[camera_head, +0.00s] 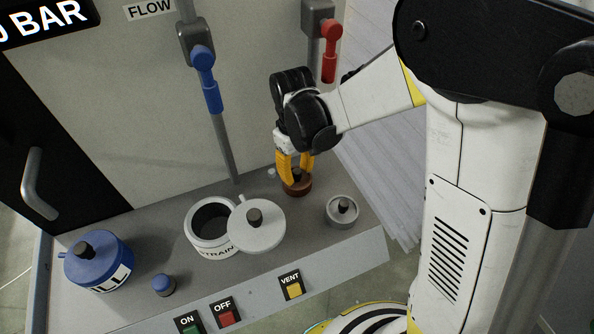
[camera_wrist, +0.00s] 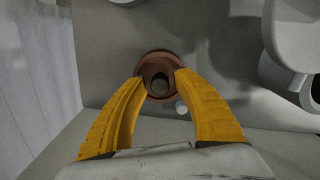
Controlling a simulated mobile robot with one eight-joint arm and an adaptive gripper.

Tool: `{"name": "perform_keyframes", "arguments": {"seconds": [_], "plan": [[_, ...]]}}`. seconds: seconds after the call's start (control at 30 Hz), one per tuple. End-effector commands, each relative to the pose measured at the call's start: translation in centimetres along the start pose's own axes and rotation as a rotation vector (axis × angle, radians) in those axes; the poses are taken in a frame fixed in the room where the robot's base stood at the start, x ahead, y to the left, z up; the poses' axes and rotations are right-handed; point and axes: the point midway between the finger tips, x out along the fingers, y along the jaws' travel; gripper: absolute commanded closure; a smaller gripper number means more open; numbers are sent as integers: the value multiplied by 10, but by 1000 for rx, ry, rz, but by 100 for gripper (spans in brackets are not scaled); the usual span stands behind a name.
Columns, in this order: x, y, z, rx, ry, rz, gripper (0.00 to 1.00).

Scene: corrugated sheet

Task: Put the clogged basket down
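The clogged basket is most likely the round brown basket (camera_head: 297,189) with a dark knob, at the back right of the grey bench top. It appears to rest upright on the bench. My gripper (camera_head: 295,170) points down over it with its yellow fingers spread. In the wrist view the brown basket (camera_wrist: 158,58) lies between and just beyond the fingertips (camera_wrist: 160,76). The fingertips overlap its rim in the picture, and a gap shows between each finger and the knob. Whether a finger touches the rim cannot be told.
A grey basket (camera_head: 342,212) stands to the right. The strainer pot (camera_head: 207,247) is open, its lid (camera_head: 257,232) leaning over its right side. A blue canister (camera_head: 98,262) stands at left. Blue (camera_head: 207,80) and red (camera_head: 330,50) valve handles hang behind. Buttons line the front edge.

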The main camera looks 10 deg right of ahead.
Motion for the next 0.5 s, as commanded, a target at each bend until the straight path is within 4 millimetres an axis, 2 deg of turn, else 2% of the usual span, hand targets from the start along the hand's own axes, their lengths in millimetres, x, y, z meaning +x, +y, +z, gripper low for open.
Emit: {"name": "perform_keyframes", "arguments": {"seconds": [0.17,0.5], "plan": [[-12,0,0,0,0,0,64],[-88,0,1,0,0,0,64]]}}
